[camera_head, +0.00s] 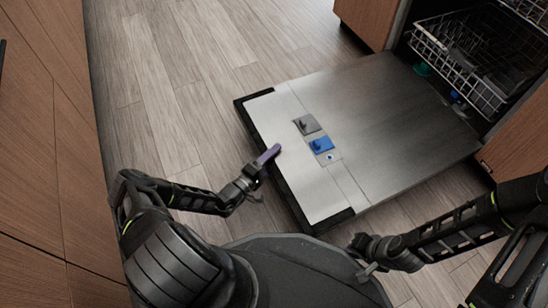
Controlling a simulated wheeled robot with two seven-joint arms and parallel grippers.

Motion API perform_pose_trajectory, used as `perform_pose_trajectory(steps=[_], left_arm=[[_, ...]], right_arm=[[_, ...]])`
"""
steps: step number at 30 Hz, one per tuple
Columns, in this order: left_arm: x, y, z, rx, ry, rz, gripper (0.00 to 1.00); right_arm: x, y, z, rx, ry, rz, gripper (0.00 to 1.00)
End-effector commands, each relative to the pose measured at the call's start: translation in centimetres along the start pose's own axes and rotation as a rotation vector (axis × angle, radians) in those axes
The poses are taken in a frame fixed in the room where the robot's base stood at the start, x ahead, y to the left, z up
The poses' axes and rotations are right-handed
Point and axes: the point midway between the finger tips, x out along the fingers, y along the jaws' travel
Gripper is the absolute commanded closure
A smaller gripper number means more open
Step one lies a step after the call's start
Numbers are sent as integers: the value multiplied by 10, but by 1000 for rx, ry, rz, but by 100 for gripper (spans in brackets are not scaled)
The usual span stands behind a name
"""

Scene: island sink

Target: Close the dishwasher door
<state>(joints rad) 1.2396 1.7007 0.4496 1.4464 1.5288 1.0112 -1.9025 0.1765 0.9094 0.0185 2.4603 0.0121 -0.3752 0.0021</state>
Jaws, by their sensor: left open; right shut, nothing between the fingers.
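The dishwasher door (385,105) is folded down and lies open, roughly flat, with its inner side up. Its dark-edged outer end is nearest to me, and its hinged side is by the dishwasher opening at the right. My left gripper (264,175) is open and empty by the near left edge of the door; one finger, which looks purple, overlaps that edge in the picture. I cannot tell whether it touches. My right gripper (364,272) is shut and empty, off the door's near corner at the lower right.
A wire dish rack (470,55) sits inside the dishwasher at the upper right. Wooden cabinet fronts (45,160) stand along the left, and more wood panels flank the dishwasher. Wood floor (190,75) is clear left of and beyond the door.

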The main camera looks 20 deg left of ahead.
Motion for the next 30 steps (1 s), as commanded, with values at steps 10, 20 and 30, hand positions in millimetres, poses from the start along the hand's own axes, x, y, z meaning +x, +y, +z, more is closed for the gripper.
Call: perform_pose_trajectory(steps=[10,20,30], left_arm=[[0,0,0,1,0,0,47],[0,0,0,1,0,0,74],[0,0,0,1,0,0,100]], right_arm=[[0,0,0,0,0,0,100],[0,0,0,0,0,0,100],[0,0,0,0,0,0,100]])
